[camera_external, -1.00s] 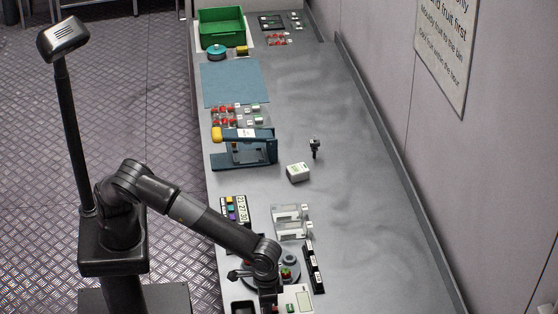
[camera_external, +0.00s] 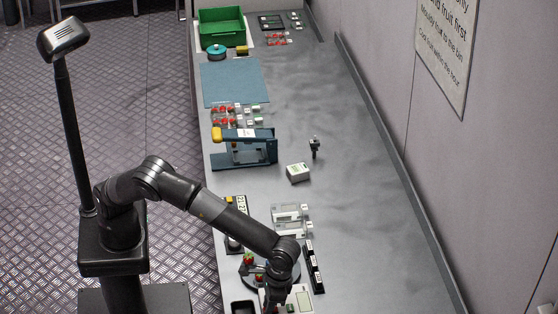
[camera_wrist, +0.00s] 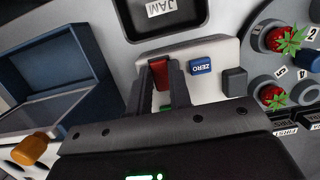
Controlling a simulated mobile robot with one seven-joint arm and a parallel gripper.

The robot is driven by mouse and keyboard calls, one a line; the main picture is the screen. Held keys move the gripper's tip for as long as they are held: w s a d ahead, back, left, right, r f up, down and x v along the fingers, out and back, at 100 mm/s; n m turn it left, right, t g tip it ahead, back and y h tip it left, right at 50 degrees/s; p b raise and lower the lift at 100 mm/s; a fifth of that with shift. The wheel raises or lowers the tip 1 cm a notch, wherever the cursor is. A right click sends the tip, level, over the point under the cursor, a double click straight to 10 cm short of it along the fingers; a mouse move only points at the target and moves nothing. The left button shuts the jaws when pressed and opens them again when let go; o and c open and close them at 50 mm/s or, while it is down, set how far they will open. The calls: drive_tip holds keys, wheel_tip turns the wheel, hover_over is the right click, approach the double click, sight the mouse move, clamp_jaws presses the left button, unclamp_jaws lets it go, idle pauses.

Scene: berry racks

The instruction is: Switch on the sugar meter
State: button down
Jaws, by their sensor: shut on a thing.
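A pale device panel (camera_wrist: 215,83) shows in the wrist view with a red switch (camera_wrist: 160,74), a blue ZERO button (camera_wrist: 202,67) and a dark grey button (camera_wrist: 234,82). Its name is not readable, so I cannot tell for sure that it is the sugar meter. My gripper (camera_wrist: 165,68) has its fingers closed around the red switch. My gripper body hides the near part of the panel. Some green lit marks (camera_wrist: 145,177) show at the bottom edge. In the external view a pale device (camera_external: 303,299) is at the bottom beside my wrist, which hides my fingertips.
A dark bin labelled JAM (camera_wrist: 165,12) lies beyond the panel. A round holder (camera_wrist: 262,60) with numbered places and red berries stands at right. A blue frame (camera_wrist: 50,70) with an orange knob (camera_wrist: 29,149) stands at left. The bench's right half (camera_external: 370,220) is largely clear.

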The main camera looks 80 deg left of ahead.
drive_tip(key=shift+g, duration=0.5)
drive_tip(key=c, duration=1.6)
unclamp_jaws()
drive_tip(key=shift+w, duration=0.1)
drive_tip(key=v, duration=1.1)
drive_tip(key=shift+f, duration=0.1)
